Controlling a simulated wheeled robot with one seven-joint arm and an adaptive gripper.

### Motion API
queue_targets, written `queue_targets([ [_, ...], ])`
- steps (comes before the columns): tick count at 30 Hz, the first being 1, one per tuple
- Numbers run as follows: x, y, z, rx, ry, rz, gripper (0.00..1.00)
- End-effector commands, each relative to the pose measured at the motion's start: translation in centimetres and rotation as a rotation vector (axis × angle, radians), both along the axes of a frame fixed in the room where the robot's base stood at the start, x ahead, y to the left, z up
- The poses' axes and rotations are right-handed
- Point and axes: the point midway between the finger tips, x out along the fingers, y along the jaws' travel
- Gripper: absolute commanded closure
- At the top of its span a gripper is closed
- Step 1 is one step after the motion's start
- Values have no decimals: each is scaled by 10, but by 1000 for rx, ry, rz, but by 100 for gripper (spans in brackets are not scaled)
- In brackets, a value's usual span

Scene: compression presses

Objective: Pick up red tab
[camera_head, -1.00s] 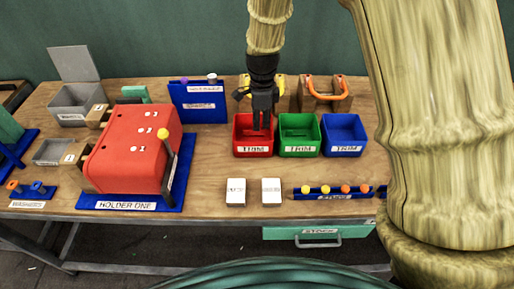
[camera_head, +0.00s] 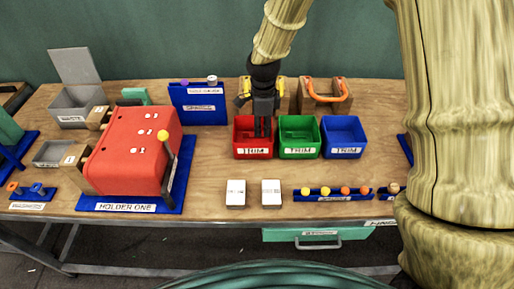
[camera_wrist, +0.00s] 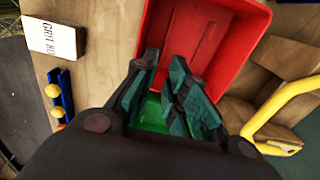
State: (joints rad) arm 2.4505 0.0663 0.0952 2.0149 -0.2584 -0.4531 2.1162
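My gripper (camera_head: 263,133) points down into the red TRIM bin (camera_head: 253,153), with its fingertips at or inside the rim. The wrist view shows the two dark fingers (camera_wrist: 164,72) apart, with nothing clearly held between them. The red bin (camera_wrist: 245,25) fills the top of that view beyond the fingers. Faint long raised outlines show on its red inside, but I cannot tell whether they are a red tab or part of the bin. A green surface shows between and below the fingers.
The green TRIM bin (camera_head: 299,153) and blue TRIM bin (camera_head: 344,152) stand to the right. A yellow handle (camera_wrist: 285,108) stands close by in the wrist view. Two white boxes (camera_head: 236,193) (camera_head: 271,192) and a rack of knobs (camera_head: 333,194) lie nearer the front. The red press (camera_head: 137,150) is left.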

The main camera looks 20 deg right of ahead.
Motion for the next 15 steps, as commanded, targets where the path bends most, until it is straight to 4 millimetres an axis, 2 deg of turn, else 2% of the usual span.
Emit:
queue_targets([
  [6,0,1,-24,0,3,0,86],
  [15,0,2,-36,0,1,1,86],
])
